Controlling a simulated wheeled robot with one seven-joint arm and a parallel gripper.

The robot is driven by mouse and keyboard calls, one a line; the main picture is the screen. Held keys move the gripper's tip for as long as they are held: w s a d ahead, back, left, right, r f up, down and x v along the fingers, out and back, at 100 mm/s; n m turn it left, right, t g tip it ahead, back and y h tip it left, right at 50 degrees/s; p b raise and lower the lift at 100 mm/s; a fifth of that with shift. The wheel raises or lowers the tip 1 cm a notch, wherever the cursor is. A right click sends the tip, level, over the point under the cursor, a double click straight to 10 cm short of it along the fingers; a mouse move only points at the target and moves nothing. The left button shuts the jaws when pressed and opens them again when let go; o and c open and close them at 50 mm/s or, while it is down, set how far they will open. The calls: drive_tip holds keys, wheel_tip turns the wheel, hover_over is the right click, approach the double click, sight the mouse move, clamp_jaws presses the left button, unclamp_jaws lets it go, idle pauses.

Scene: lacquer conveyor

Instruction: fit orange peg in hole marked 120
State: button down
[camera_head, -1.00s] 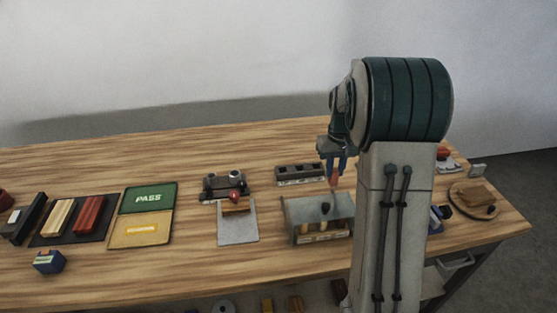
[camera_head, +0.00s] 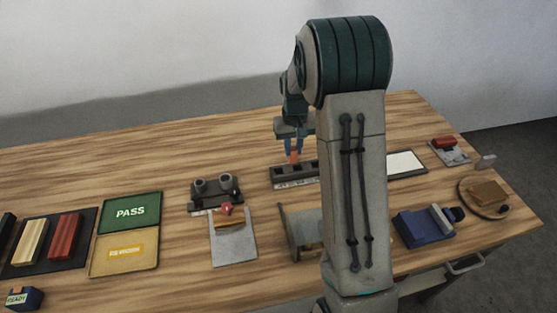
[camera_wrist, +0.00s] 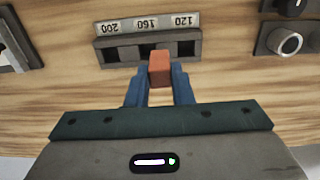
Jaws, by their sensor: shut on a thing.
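My gripper (camera_head: 294,148) is shut on the orange peg (camera_wrist: 159,68), which also shows below the fingers in the head view (camera_head: 294,157). The peg is held upright above or beside the dark holed block (camera_head: 307,171); the exact height gap is unclear. In the wrist view the block (camera_wrist: 108,57) has labels 200, 160 and 120, upside down. The hole marked 120 (camera_wrist: 183,48) is at the right there. The peg appears in front of the block, between the 160 and 120 holes, and partly covers its edge. The peg's lower end is hidden.
A grey open-topped rack (camera_head: 300,235) stands in front of the block, partly behind my arm. A dark fixture with two round knobs (camera_head: 215,190) is to the left. A white panel (camera_head: 405,163) and a blue device (camera_head: 424,228) are to the right.

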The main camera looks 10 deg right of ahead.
drive_tip(key=shift+w+a+f+p, duration=0.15)
drive_tip(key=shift+a+f+p, duration=0.2)
drive_tip(key=shift+a+f, duration=0.55)
drive_tip(key=shift+w+a+f+p, duration=0.15)
drive_tip(key=shift+a+f+p, duration=0.25)
drive_tip(key=shift+f, duration=0.9)
drive_tip(key=shift+w+a+f+p, duration=0.15)
drive_tip(key=shift+a+f+p, duration=0.1)
drive_tip(key=shift+a+f, duration=0.7)
drive_tip(key=shift+d+f, duration=0.15)
drive_tip(key=shift+d, duration=0.05)
drive_tip(key=shift+f, duration=0.15)
drive_tip(key=c, duration=1.3)
unclamp_jaws()
